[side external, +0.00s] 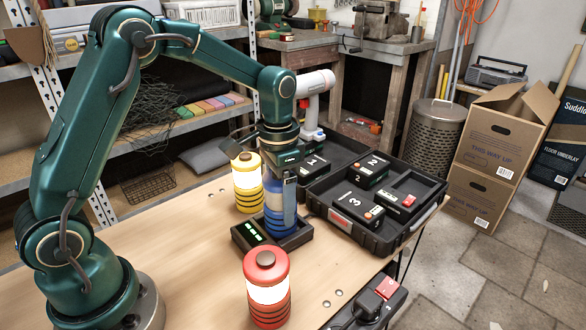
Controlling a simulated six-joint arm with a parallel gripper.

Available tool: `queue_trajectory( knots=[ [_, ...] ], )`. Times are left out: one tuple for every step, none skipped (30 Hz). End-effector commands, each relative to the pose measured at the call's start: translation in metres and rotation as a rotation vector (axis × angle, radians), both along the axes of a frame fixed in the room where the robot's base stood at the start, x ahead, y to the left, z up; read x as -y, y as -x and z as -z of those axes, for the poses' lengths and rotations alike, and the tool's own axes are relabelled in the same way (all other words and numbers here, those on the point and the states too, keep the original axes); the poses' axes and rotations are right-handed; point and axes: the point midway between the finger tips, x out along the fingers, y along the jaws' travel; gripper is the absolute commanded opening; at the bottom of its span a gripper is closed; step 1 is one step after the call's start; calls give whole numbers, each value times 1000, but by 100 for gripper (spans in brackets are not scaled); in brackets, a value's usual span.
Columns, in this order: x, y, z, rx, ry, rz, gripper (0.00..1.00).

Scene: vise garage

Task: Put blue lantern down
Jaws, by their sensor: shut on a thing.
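The blue lantern (281,205) stands upright under my gripper (279,180). My gripper is shut on the lantern's upper part and hides much of it. The lantern's lower end is at a small dark dock (249,234) with green lights on the wooden bench. I cannot tell whether its base rests on the dock's floor or hovers just above it.
A lit yellow lantern (247,183) stands close behind, to the left. A lit red lantern (267,290) stands in front. A black tray (420,222) with numbered battery packs lies to the right. The bench (180,260) is clear at the left.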

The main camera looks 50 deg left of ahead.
Motion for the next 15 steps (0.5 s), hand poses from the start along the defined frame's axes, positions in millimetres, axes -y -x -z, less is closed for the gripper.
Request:
queue_trajectory(
  knots=[
    [0,0,1,1,0,0,0],
    [0,0,1,2,1,0,0],
    [0,0,0,2,0,0,0],
    [0,0,0,2,0,0,0],
    [0,0,0,2,0,0,0],
    [0,0,0,2,0,0,0],
    [0,0,0,2,0,0,0],
    [0,0,1,2,1,0,0],
    [0,0,2,1,0,0,0],
    [0,0,2,0,0,0,0],
    [0,0,3,0,0,0,0],
    [0,0,5,0,0,0,0],
    [0,0,5,1,0,0,0],
    [0,0,6,1,0,0,0],
    [0,0,7,0,0,0,87]
  ],
)
